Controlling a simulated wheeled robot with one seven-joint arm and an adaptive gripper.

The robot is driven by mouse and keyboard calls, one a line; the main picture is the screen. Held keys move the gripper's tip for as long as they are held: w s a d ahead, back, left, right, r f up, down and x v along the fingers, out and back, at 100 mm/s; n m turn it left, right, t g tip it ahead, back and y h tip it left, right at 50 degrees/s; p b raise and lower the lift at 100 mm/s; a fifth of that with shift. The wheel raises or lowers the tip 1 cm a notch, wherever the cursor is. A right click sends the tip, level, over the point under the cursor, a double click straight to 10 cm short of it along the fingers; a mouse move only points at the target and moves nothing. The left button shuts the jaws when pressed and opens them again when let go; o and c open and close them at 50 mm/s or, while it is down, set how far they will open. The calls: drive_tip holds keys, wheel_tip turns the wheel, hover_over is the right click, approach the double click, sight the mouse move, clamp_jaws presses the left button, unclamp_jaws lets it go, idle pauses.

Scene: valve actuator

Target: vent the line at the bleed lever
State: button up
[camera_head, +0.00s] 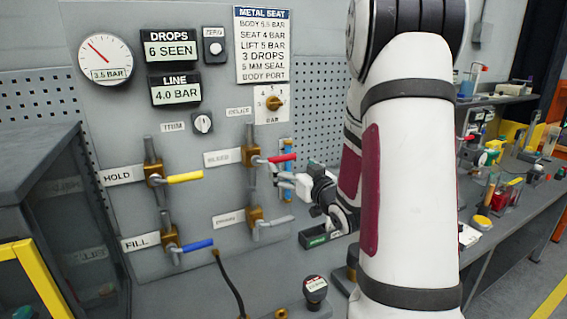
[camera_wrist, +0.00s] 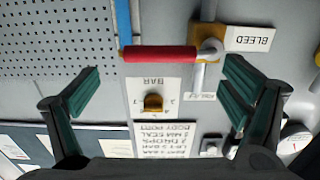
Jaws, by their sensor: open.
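The bleed lever has a red handle (camera_head: 281,158) on a brass valve body, beside a BLEED label (camera_head: 217,157). The handle points right, roughly level. In the wrist view, which is upside down, the red handle (camera_wrist: 160,54) lies across the top middle and the BLEED label (camera_wrist: 247,38) is at its right. My gripper (camera_head: 285,178) is just below and right of the handle in the head view. In the wrist view my gripper (camera_wrist: 162,82) is open and empty, its dark green fingers wide apart; the handle appears ahead of them. I cannot tell the exact gap.
On the panel are a yellow HOLD lever (camera_head: 185,177), a blue FILL lever (camera_head: 197,245) and a grey lever (camera_head: 275,222) below the bleed lever. The LINE display (camera_head: 176,91) reads 4.0 BAR; the DROPS display (camera_head: 170,48) reads 6 SEEN. A cluttered bench (camera_head: 525,205) stands right.

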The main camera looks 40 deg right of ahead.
sight(284, 159)
drive_tip(key=shift+x, duration=2.5)
drive_tip(key=c, duration=1.5)
drive_tip(key=shift+r, duration=0.1)
drive_tip(key=shift+c, duration=0.2)
